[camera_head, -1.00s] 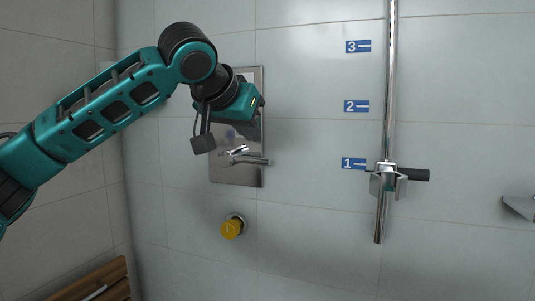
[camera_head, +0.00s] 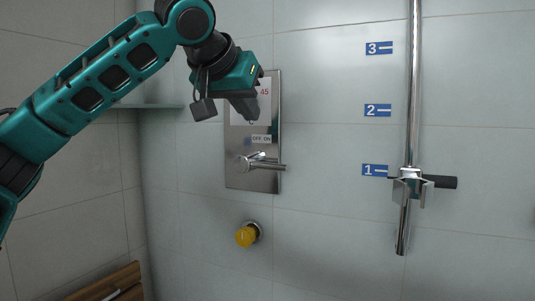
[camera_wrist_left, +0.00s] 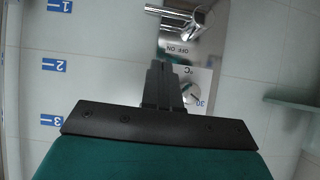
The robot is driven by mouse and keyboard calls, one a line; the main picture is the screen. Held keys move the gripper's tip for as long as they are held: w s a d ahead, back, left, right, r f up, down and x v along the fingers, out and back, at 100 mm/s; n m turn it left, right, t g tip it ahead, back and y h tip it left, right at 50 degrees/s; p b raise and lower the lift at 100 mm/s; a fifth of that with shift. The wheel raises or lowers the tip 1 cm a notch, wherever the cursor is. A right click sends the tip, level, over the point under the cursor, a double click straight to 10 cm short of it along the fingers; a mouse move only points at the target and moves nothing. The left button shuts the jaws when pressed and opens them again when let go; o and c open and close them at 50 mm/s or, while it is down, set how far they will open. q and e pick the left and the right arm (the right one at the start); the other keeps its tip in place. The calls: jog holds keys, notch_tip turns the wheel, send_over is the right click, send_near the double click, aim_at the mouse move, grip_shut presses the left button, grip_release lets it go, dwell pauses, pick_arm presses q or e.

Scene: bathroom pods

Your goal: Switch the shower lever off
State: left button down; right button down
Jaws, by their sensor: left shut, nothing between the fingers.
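The chrome shower lever (camera_head: 264,162) sticks out from a steel wall panel (camera_head: 250,181), with its handle pointing right, under the ON side of an OFF ON label (camera_head: 261,139). My left gripper (camera_head: 247,112) is shut and empty, above the lever and apart from it, in front of the panel's upper part. In the left wrist view the shut fingers (camera_wrist_left: 163,73) point toward the label (camera_wrist_left: 180,49) and the lever (camera_wrist_left: 178,14), with a gap between. The fingers and wrist hide part of the temperature dial (camera_wrist_left: 190,92). My right gripper is not in view.
A yellow push button (camera_head: 246,236) is on the wall below the panel. A vertical shower rail (camera_head: 412,100) with a holder (camera_head: 412,187) stands at right, beside blue number labels. A wooden seat (camera_head: 110,285) is at lower left. The wall around the lever is clear.

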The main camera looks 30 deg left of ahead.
pick_arm(q)
send_over(263, 165)
jog(key=s+d, duration=0.2)
jog(key=s, duration=0.1)
notch_tip(263, 165, down, 5)
jog(key=f+b, duration=0.1)
jog(key=f, duration=0.1)
jog(key=w+f+b, duration=0.1)
jog(key=f, duration=0.1)
jog(key=shift+w, duration=0.15)
